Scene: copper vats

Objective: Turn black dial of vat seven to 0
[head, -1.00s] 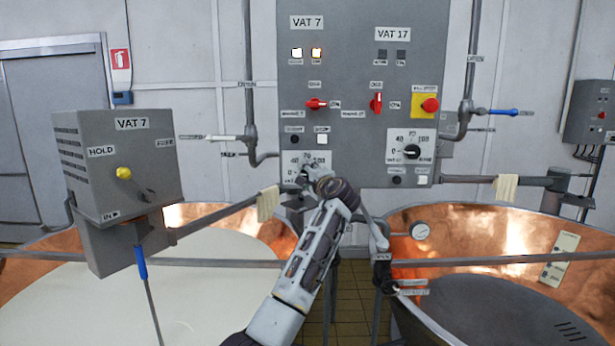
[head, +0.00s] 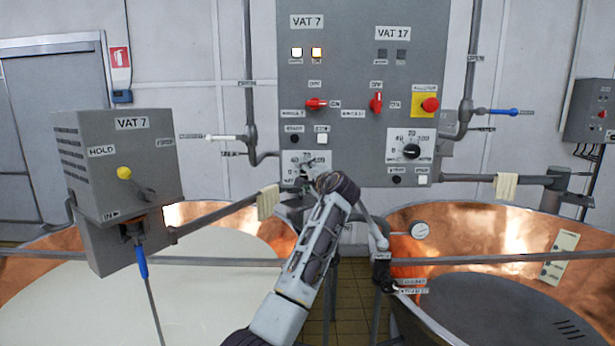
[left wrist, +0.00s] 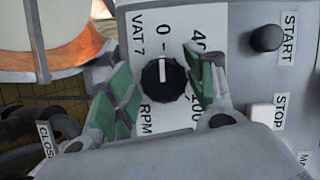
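The black dial of vat seven (left wrist: 163,82) sits on a white scale plate (left wrist: 148,22) marked VAT 7 and RPM in the left wrist view. Its white pointer line points up in that picture, at the 0 mark. My left gripper (left wrist: 158,68) is open, with one green-padded finger on each side of the dial. Gaps show between both pads and the knob. In the head view my left gripper (head: 309,177) is in front of the vat seven plate (head: 321,157) and mostly hides the dial. My right gripper is not in view.
A black START button (left wrist: 265,38) and a white STOP button (left wrist: 263,115) are close by the dial. A red vat seven switch (head: 316,104) is above. The similar vat 17 dial (head: 411,151) is to the right. A pipe with a cloth (head: 268,203) is below left.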

